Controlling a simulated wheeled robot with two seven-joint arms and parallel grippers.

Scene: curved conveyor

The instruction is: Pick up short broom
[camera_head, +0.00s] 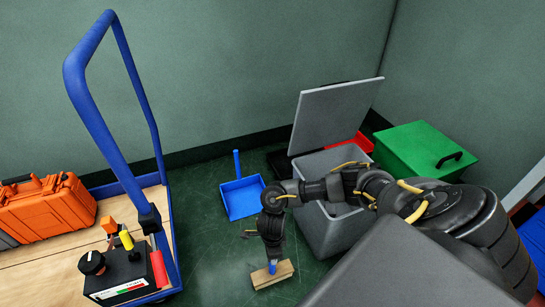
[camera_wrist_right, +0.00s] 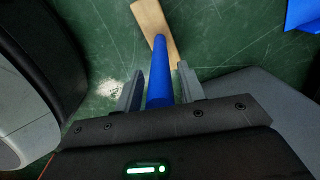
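The short broom has a wooden head (camera_head: 273,274) on the green floor and a blue handle. In the head view only a bit of the handle shows below my right gripper (camera_head: 272,256), which points down above it. In the right wrist view the blue handle (camera_wrist_right: 160,75) runs from the wooden head (camera_wrist_right: 155,25) back between the two fingers of my right gripper (camera_wrist_right: 160,85). The fingers stand on either side of the handle, with visible gaps, and look open. My left gripper is not in view.
A blue dustpan (camera_head: 242,197) lies behind the broom. A grey lidded bin (camera_head: 335,228) stands to the right, with a green box (camera_head: 420,148) behind. A cart with a blue rail (camera_head: 85,105), an orange case (camera_head: 48,208) and a control box (camera_head: 125,275) is at left.

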